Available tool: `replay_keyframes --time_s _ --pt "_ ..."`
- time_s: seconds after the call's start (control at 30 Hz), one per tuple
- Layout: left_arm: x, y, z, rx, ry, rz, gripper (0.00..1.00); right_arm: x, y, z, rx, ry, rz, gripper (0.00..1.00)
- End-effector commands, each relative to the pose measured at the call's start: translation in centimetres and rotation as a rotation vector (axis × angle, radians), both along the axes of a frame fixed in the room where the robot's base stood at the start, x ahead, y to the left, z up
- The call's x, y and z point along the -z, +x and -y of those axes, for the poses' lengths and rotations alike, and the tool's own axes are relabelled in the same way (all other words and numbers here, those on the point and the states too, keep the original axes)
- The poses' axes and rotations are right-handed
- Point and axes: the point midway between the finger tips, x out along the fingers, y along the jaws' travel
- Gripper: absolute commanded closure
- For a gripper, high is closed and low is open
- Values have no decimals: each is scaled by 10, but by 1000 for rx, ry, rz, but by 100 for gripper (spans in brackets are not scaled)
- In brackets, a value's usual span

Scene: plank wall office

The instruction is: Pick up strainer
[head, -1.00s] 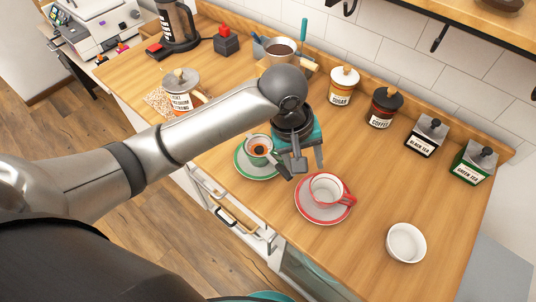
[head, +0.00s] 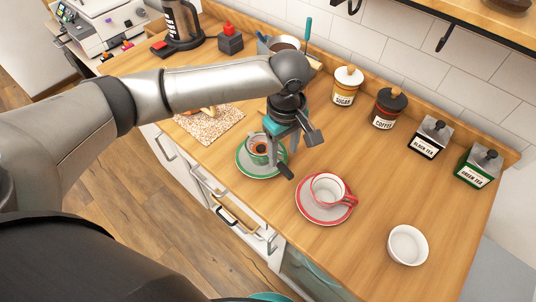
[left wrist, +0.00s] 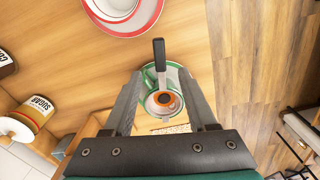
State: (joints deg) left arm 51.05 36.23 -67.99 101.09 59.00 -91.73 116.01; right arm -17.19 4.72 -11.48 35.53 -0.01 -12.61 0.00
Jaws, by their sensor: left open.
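The strainer (left wrist: 160,58) rests on the green cup (left wrist: 176,74), its dark handle sticking out past the rim. In the head view, the handle end of the strainer (head: 284,171) shows just below my left gripper (head: 295,142). The green cup (head: 249,146) stands on a green-rimmed saucer (head: 247,168). My left gripper is open and points down above the strainer. In the left wrist view, the strainer lies between the two fingers (left wrist: 162,82), with gaps at both sides. My right gripper is not in view.
A white-and-red cup (head: 326,187) on a red saucer (head: 308,208) stands close by at right. A white bowl (head: 407,245) is farther right. Sugar (head: 346,88), coffee (head: 386,108) and tea jars line the wall. The front middle counter is clear.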

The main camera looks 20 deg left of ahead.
Motion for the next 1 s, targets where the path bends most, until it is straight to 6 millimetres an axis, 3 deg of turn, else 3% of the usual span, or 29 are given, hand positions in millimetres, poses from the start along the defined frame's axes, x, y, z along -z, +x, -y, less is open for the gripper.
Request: replay_keyframes --time_s 0.27,0.53,0.87,1.0 --pt "22 0 1 2 -1 1 43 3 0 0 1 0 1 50" --pt "61 -3 4 2 0 0 43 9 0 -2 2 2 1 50" --pt "67 -3 4 3 0 1 43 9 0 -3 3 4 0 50" --pt "67 -3 4 3 -1 2 58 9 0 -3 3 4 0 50"
